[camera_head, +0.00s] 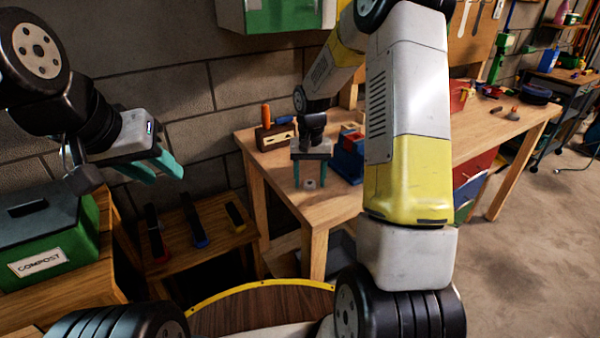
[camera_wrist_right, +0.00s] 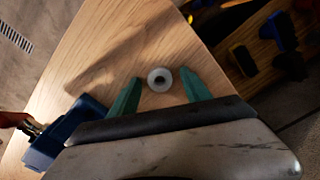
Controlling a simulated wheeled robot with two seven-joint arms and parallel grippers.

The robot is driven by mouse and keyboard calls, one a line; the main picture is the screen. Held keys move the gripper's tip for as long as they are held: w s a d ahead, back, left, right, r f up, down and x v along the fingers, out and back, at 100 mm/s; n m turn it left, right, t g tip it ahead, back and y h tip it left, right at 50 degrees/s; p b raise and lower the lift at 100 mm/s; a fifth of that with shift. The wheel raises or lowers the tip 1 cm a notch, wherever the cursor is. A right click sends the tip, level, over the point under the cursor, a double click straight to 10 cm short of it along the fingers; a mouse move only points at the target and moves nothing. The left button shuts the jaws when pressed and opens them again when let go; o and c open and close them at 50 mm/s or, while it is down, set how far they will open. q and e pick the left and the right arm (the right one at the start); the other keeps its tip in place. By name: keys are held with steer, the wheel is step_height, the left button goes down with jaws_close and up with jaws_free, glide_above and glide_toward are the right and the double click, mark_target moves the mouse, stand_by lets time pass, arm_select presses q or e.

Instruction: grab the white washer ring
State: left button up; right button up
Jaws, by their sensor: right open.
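The white washer ring (camera_head: 310,184) lies flat on the wooden workbench (camera_head: 285,197) near its front left corner. In the right wrist view the washer ring (camera_wrist_right: 160,79) shows its dark centre hole and sits between the tips of the two teal fingers, a little beyond them. My right gripper (camera_head: 310,178) is open and points down over the ring; it also shows in the right wrist view (camera_wrist_right: 160,92). No finger is seen touching the ring. My left gripper (camera_head: 160,168) is raised at the left, away from the bench, with its teal fingers apart and nothing between them.
A blue vise (camera_head: 347,158) stands on the bench just right of the right gripper, and also shows in the wrist view (camera_wrist_right: 62,135). A wooden tool holder (camera_head: 275,137) stands behind. A green compost bin (camera_head: 45,240) is at the left. The bench corner is close to the ring.

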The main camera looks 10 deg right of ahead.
jaws_close()
steer(key=shift+r, duration=0.15)
